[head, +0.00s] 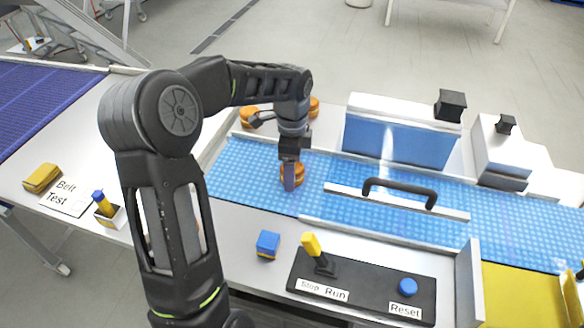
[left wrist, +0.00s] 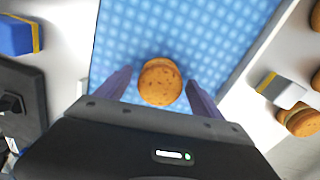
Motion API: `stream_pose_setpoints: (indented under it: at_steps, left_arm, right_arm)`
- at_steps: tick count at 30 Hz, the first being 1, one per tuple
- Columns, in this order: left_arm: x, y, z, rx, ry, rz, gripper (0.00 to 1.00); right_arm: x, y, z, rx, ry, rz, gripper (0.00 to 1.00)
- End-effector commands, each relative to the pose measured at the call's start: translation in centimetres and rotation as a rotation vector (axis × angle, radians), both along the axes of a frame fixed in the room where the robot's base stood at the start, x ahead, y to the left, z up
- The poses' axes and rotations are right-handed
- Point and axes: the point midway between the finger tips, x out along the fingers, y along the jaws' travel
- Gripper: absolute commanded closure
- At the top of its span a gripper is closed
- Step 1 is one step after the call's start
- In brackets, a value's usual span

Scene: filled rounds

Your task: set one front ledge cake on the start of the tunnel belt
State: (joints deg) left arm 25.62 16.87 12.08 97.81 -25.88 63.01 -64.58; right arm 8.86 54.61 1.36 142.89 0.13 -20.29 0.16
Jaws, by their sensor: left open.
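A round orange-brown filled cake (head: 300,174) sits on the blue tunnel belt (head: 235,185), left of the tunnel. My left gripper (head: 290,182) points down at it. In the left wrist view the cake (left wrist: 160,80) lies between the two spread fingers of my left gripper (left wrist: 157,92), with gaps at both sides. I cannot tell whether the cake rests fully on the belt. The tunnel (head: 390,140), with a white and blue cover, stands over the belt to the right. No cake shows on the visible front ledge (head: 235,240). My right gripper is not in view.
More cakes (head: 248,117) (head: 314,106) are on the ledge behind the belt. A blue block (head: 268,245) and a panel with a yellow lever (head: 314,247) and blue reset button (head: 408,287) are in front. A yellow block (head: 42,178) lies far left.

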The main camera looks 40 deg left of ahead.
Motion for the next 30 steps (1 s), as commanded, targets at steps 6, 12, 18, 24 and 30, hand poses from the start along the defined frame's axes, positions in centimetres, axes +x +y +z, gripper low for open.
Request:
stream_pose_setpoints:
  at_steps: [6,12,18,24,30]
  left_arm:
    - [0.1,0.0,2.5,0.003,-0.005,-0.001,0.23]
    - [0.1,0.0,6.6,0.002,-0.006,0.0,0.23]
    - [0.1,0.0,10.7,0.001,-0.003,-0.001,0.23]
    - [0.0,0.0,12.1,0.0,-0.001,0.001,0.23]
    - [0.0,0.0,12.1,0.0,0.0,0.001,0.23]
  right_arm:
    - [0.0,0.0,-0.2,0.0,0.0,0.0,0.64]
    - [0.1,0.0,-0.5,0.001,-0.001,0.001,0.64]
    - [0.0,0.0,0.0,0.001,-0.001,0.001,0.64]
    - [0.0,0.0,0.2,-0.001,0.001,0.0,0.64]
    - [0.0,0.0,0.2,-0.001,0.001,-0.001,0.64]
